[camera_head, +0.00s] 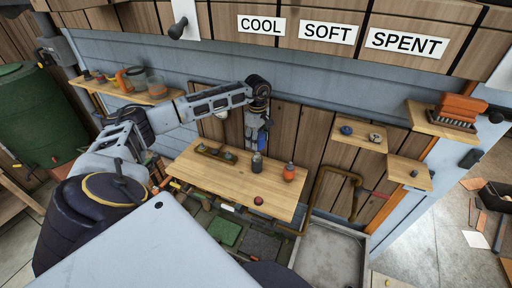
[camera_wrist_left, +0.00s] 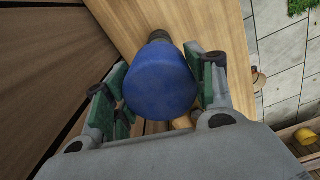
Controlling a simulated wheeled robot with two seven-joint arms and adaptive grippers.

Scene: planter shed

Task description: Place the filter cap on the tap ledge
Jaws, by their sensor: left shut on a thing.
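My left gripper (camera_head: 261,142) is above the wooden bench, near the wall. In the left wrist view its green-padded fingers (camera_wrist_left: 163,88) are closed on the sides of a blue rounded thing (camera_wrist_left: 160,82), which may be the filter cap. Only a small bit of it shows in the head view. Two small wooden ledges are on the wall at the right, an upper one (camera_head: 352,141) and a lower one (camera_head: 407,181), near a pipe with a red handle (camera_head: 374,193). I cannot tell which is the tap ledge. My right gripper is out of view.
The bench (camera_head: 222,179) holds a dark bottle (camera_head: 257,161) below my gripper, an orange jar (camera_head: 289,172) and a small red thing (camera_head: 258,198). The upper ledge holds a blue knob-like thing (camera_head: 346,130) and a grey piece (camera_head: 375,138).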

